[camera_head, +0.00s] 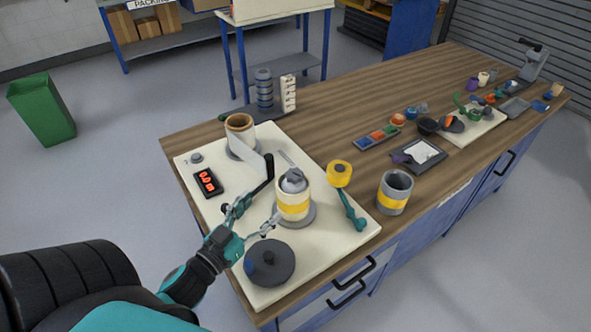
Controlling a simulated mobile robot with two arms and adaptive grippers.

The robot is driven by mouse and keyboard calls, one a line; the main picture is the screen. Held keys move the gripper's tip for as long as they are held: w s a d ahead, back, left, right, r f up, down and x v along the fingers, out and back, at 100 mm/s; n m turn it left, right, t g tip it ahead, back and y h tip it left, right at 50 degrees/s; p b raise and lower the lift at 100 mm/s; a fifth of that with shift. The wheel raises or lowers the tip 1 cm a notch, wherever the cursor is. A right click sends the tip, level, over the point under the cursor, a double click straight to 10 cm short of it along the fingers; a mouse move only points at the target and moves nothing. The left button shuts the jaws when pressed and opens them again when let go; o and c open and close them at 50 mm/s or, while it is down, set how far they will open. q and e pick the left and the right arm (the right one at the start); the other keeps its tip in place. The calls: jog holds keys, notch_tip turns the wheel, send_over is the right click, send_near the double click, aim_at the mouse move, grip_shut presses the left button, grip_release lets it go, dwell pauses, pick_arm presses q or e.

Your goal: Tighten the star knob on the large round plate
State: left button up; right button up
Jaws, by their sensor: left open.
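A dark large round plate (283,268) lies at the front corner of a cream board, with a small blue knob (251,269) at its left side and a small dark piece at its middle. A grey lobed knob (294,178) sits on top of a cream and yellow roller (293,206), which stands on a grey round base. I cannot tell which of these is the star knob. My left gripper (258,214) is open and empty, above the board, left of the roller and behind the dark plate. My right gripper is not in view.
The cream board (330,240) also carries a film roll (240,131), a red-digit display (208,182), a black-handled lever (263,178) and a yellow-topped teal arm (340,174). A grey and yellow cylinder (395,192) stands right on the wooden bench (330,110). Trays and small parts lie farther right.

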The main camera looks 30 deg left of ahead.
pick_arm(q)
send_near(287, 179)
jog(key=w, duration=0.2)
jog(key=w+p, duration=0.1)
jog(key=w, duration=0.5)
jog(key=w+p, duration=0.1)
jog(key=w, duration=0.2)
jog(key=shift+w+d+p, duration=0.25)
jog(key=shift+d+p, duration=0.1)
jog(key=shift+d, duration=0.05)
jog(key=shift+w, duration=0.35)
jog(key=c, duration=1.2)
jog(key=shift+r+m+h+p, duration=0.15)
jog(key=shift+m+h+p, duration=0.6)
jog(key=shift+h, duration=0.35)
jog(key=shift+m+g+h, duration=0.5)
jog(key=shift+m+h, duration=0.65)
jog(key=shift+h, duration=0.65)
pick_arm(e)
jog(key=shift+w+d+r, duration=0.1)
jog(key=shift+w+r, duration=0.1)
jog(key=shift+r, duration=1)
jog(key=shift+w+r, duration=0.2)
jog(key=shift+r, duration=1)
pick_arm(q)
jog(key=o, duration=1.2)
